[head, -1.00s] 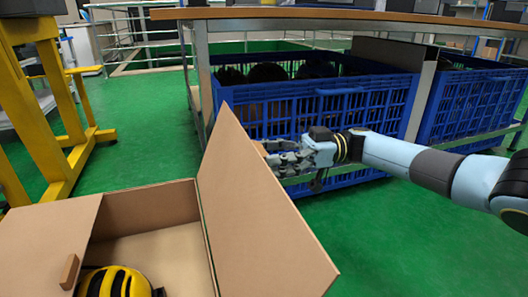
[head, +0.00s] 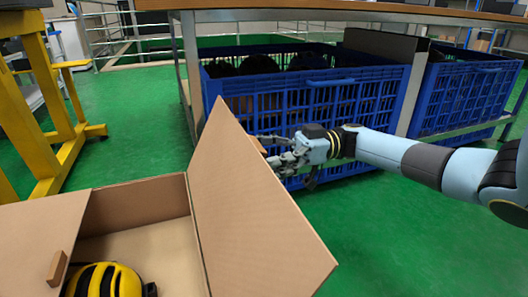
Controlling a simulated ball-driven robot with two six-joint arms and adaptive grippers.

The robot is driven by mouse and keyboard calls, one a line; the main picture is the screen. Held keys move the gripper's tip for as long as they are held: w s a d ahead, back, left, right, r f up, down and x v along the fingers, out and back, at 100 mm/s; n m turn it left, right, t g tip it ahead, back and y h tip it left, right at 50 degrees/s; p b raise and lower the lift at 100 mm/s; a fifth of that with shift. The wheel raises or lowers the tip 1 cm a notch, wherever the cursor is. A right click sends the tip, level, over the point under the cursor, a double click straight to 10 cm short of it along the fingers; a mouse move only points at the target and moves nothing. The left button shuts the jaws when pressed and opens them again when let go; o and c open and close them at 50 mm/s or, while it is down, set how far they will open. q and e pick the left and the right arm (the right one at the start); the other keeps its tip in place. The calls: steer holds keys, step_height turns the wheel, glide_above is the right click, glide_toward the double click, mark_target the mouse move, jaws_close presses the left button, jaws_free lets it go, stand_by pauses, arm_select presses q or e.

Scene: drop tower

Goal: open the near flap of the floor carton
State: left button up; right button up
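The floor carton (head: 140,203) stands at the lower left, with its inside partly showing. Its right-hand flap (head: 245,215) stands up, tilted outward to the right. A left-hand flap (head: 35,240) with a small wooden tab (head: 57,268) lies across the left part of the opening. A yellow and black helmet (head: 108,282) shows inside, cut off by the bottom edge. My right gripper (head: 268,149) is just right of the upright flap, near a small tan tab (head: 257,146) on its outer side. Its fingers are spread and appear empty. My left gripper is out of view.
Blue crates (head: 300,115) with dark contents stand under a wooden-topped table (head: 330,17) behind my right gripper. A yellow frame (head: 45,110) stands at the left. Green floor (head: 400,225) is clear to the right of the carton.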

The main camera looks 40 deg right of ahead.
steer(key=shift+r, duration=0.1)
steer(key=v, duration=1.2)
steer(key=shift+d, duration=0.15)
